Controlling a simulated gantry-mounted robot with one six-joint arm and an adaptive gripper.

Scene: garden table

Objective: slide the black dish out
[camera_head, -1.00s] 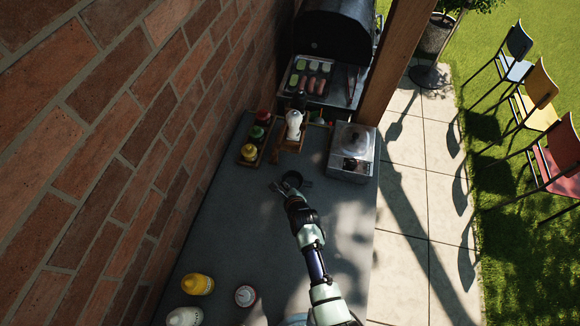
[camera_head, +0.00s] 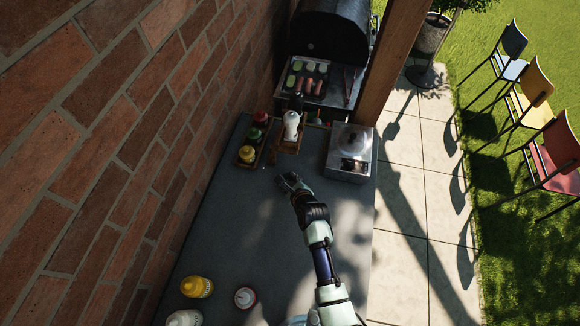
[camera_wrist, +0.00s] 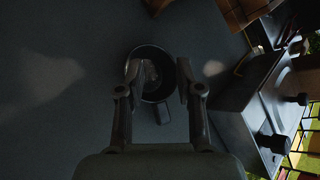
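The black dish (camera_wrist: 160,90) is a small round dark vessel with a short handle (camera_wrist: 162,113). In the wrist view it lies on the grey counter (camera_wrist: 60,130), below my gripper (camera_wrist: 158,72). My gripper's two fingers are spread, one over the dish's left side and one by its right side. I cannot tell whether they touch it. The handle points back toward my palm. In the head view my gripper (camera_head: 290,181) points down at the counter and hides the dish.
A metal box (camera_head: 349,153) stands at the counter's right edge. A bottle rack (camera_head: 252,142) and a wooden caddy with a white bottle (camera_head: 291,126) stand behind. A grill (camera_head: 325,70) is beyond. A yellow bottle (camera_head: 197,285) is front left. The counter's middle is clear.

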